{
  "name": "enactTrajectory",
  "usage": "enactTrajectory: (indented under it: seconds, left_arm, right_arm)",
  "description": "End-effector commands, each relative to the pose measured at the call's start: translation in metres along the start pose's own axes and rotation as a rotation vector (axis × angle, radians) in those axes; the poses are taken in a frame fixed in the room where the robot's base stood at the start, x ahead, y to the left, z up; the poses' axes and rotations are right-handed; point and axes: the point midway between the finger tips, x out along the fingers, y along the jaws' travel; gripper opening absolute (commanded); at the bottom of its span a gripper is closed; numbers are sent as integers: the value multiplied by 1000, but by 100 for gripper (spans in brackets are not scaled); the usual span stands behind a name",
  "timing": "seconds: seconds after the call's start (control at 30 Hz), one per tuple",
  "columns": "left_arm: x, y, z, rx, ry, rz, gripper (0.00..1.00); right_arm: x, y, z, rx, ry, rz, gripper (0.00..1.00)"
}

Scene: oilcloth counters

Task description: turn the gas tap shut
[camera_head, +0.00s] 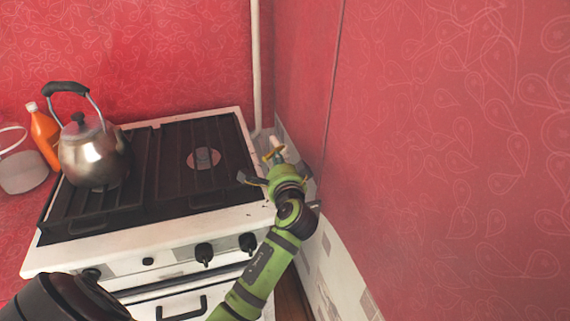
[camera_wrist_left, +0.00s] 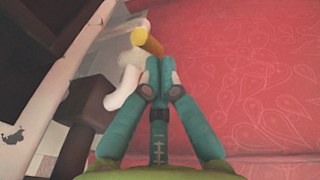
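The gas tap's yellow handle (camera_head: 273,154) is at the back right corner of the stove, by a white fitting near the wall. In the left wrist view, the yellow handle (camera_wrist_left: 147,41) lies just beyond my fingertips, beside the white pipe piece (camera_wrist_left: 126,92). My left gripper (camera_head: 278,161) reaches it from the front. Its teal fingers (camera_wrist_left: 160,64) are together, with nothing visible between them. The tips are at or very near the handle's end; I cannot tell whether they touch. My right gripper is not in view.
A white stove (camera_head: 150,248) with dark grates fills the left. A steel kettle (camera_head: 94,155) stands on it, with an orange bottle (camera_head: 43,132) beyond. A white vertical pipe (camera_head: 257,65) runs up the corner. The red wall (camera_head: 440,170) is close on the right.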

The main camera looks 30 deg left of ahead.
Motion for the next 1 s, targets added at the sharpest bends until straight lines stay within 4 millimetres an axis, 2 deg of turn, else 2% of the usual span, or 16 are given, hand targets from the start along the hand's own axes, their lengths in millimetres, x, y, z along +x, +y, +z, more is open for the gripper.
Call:
enactTrajectory:
  seconds: [0.23, 1.0]
  left_arm:
    - [0, 0, 0, 1, 0, 0, 0]
    - [3, -3, 10, 19, 117, 17, 0]
  right_arm:
    - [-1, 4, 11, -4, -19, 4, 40]
    - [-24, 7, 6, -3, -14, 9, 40]
